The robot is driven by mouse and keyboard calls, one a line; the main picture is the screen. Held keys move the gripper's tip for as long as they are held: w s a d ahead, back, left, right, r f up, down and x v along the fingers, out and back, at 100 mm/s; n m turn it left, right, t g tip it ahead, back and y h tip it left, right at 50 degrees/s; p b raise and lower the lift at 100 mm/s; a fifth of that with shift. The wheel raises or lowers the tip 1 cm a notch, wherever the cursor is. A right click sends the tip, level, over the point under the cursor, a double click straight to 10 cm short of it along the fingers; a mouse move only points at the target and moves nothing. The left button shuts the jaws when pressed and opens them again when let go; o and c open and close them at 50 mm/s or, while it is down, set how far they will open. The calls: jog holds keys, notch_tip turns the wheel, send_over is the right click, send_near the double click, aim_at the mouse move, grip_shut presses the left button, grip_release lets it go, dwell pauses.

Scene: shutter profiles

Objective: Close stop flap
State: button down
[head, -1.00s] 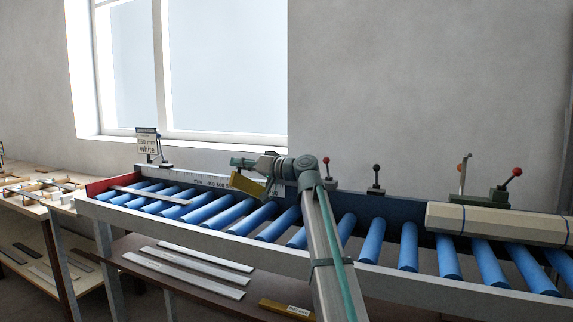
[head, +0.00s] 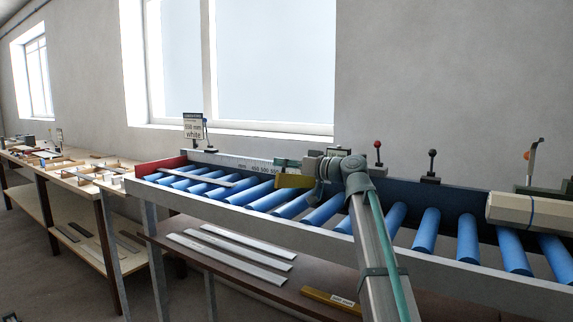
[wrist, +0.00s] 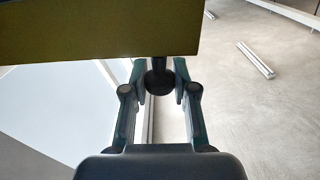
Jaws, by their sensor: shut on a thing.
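The stop flap appears to be the yellow plate (head: 294,181) over the blue rollers, at the near side of the scale rail. It looks roughly level in the head view. In the wrist view the plate (wrist: 90,32) fills the upper left, with a dark round knob (wrist: 159,82) below it. My gripper (head: 290,166) is at the plate, with its fingers (wrist: 160,75) shut on the knob from both sides. The plate's far side and its hinge are hidden.
A red-knobbed lever (head: 377,146) and a black-knobbed lever (head: 432,153) stand behind the conveyor, right of the flap. A grey strip (head: 207,185) lies on the left rollers near the red end plate (head: 160,168). A beige profile (head: 512,210) lies at right.

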jog(key=c, duration=0.9)
grip_release()
jog(key=v, duration=1.2)
jog(key=shift+a, duration=0.1)
